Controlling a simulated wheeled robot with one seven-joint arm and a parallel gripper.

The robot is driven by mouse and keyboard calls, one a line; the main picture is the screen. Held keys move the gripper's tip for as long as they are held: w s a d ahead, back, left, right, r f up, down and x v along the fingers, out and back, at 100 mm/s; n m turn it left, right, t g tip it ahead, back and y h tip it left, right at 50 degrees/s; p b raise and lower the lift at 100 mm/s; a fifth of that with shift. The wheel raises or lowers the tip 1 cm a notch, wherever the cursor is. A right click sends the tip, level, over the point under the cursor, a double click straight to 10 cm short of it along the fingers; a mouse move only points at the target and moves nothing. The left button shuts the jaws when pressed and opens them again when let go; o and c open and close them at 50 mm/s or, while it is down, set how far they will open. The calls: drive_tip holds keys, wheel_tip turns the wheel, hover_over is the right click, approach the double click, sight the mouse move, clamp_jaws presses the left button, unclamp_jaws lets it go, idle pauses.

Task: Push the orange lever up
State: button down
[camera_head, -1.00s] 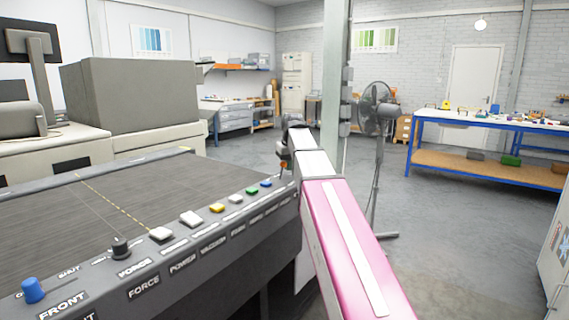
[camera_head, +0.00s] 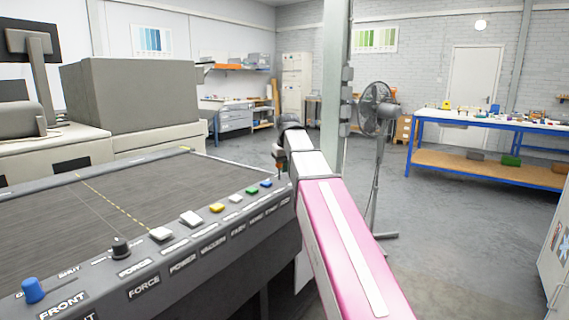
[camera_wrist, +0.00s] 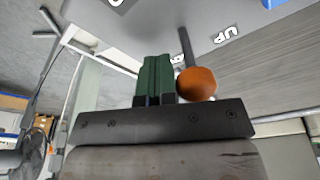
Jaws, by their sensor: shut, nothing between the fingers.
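The orange lever shows in the wrist view as a round orange knob (camera_wrist: 196,84) on a thin dark stem that runs up to the panel. A white "UP" label (camera_wrist: 226,36) is on the panel to the right of the stem. My gripper (camera_wrist: 154,70) has its green fingers together, empty, just left of the knob. Whether they touch the knob I cannot tell. In the head view my gripper is small and dark at the far end of the console (camera_head: 215,245), and the lever is too small there to make out clearly.
The console's front edge carries a blue knob (camera_head: 33,290), a black knob (camera_head: 121,247) and several coloured buttons. A pillar (camera_head: 335,90) and a fan (camera_head: 375,110) stand behind my arm. A blue-framed bench (camera_head: 480,125) is at the right; the floor between is clear.

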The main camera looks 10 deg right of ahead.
drive_tip(key=shift+s+a, duration=0.25)
drive_tip(key=shift+r, duration=0.1)
idle(0.3)
wheel_tip(320, 180, up, 7)
drive_tip(key=w+d, duration=0.1)
drive_tip(key=shift+w+d, duration=0.2)
idle(0.6)
